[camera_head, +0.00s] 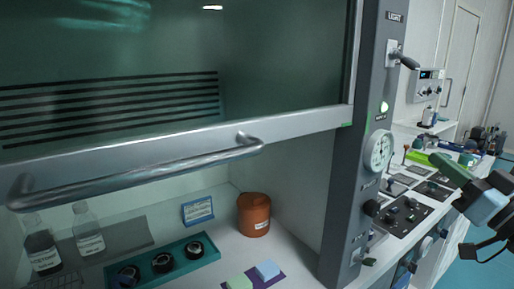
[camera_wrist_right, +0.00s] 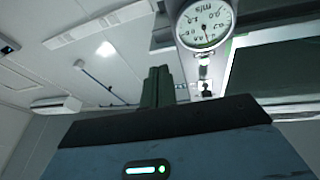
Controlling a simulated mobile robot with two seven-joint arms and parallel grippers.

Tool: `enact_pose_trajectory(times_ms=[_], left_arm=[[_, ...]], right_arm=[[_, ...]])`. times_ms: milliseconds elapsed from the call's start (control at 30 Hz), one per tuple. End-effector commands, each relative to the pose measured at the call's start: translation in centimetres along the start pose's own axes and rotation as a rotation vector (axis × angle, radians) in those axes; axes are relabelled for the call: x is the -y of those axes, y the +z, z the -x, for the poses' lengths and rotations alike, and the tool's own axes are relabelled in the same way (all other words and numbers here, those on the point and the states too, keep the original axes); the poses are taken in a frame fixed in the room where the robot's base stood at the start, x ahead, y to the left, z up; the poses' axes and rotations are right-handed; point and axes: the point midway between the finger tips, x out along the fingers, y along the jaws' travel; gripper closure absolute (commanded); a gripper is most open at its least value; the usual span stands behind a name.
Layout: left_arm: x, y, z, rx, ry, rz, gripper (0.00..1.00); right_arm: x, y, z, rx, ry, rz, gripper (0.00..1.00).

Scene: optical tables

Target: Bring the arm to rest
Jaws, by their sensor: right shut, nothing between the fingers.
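My right gripper (camera_head: 434,158) comes in from the right edge in the head view, with dark green fingers pointing up and left. Its fingers are together and hold nothing. In the wrist view the closed fingers (camera_wrist_right: 157,72) stand up past the dark gripper body. The gripper is outside the fume hood, to the right of its grey front post (camera_head: 362,140). My left gripper is not in view.
The hood's sash has a long handle (camera_head: 140,176) and is partly raised. Inside are an orange jar (camera_head: 254,214), a teal tray (camera_head: 205,249) and bottles (camera_head: 88,230). A round gauge (camera_head: 379,151) is on the post; it also shows in the wrist view (camera_wrist_right: 206,22).

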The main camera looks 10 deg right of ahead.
Motion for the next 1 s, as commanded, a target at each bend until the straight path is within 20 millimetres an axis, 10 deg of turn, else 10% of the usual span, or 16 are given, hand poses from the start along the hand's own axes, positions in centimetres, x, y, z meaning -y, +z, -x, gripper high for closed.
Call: enact_pose_trajectory(times_ms=[233, 500, 800, 1000], left_arm=[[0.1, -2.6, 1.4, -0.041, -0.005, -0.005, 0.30], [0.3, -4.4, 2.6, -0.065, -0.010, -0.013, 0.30], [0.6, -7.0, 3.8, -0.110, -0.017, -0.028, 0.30], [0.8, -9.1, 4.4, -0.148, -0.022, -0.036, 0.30]], right_arm=[[-1.9, 15.5, 4.4, 0.279, 0.134, -0.005, 1.00], [1.6, 29.6, 14.3, 0.583, 0.194, 0.019, 1.00], [11.1, 39.4, 28.1, 0.895, 0.167, 0.044, 1.00], [18.0, 41.9, 35.5, 1.042, 0.114, 0.055, 1.00]])
